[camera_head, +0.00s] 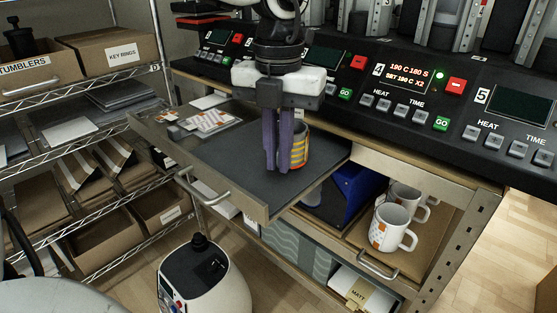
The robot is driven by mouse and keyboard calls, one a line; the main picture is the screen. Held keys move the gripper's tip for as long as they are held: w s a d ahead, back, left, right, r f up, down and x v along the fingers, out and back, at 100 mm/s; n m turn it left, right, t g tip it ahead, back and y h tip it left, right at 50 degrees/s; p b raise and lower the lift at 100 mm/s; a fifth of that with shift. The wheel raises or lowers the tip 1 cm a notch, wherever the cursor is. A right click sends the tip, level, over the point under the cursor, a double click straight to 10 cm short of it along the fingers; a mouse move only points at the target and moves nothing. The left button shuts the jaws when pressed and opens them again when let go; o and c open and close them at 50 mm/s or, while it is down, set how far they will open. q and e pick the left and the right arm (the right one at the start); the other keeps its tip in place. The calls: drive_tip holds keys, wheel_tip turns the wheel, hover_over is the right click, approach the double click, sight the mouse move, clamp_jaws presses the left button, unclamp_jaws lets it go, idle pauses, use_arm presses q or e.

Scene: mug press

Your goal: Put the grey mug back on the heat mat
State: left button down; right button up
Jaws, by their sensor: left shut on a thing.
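My left gripper (285,163) points down over the open drawer, its purple fingers shut on a mug. This mug (299,148) shows yellow, orange and grey bands and looks like the grey mug. It is upright in or just above the drawer; the fingers hide its left part, and I cannot tell whether its base touches the drawer floor. I cannot make out a separate heat mat; the drawer (215,160) has a dark grey floor. My right gripper is not in view.
White mugs with orange marks (391,228) stand on a lower shelf at right. Cards (208,120) lie in the drawer's left part. The press control panel (410,85) runs behind. A wire rack with cardboard boxes (115,50) stands left. A white rounded machine (205,280) stands in front.

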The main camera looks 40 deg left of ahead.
use_arm(q)
drive_tip(key=shift+f, duration=0.7)
drive_tip(key=shift+f, duration=0.15)
drive_tip(key=c, duration=1.9)
unclamp_jaws()
drive_tip(key=shift+o, duration=0.2)
wheel_tip(320, 180, up, 12)
drive_tip(key=shift+r+p, duration=0.2)
drive_tip(key=shift+p, duration=0.45)
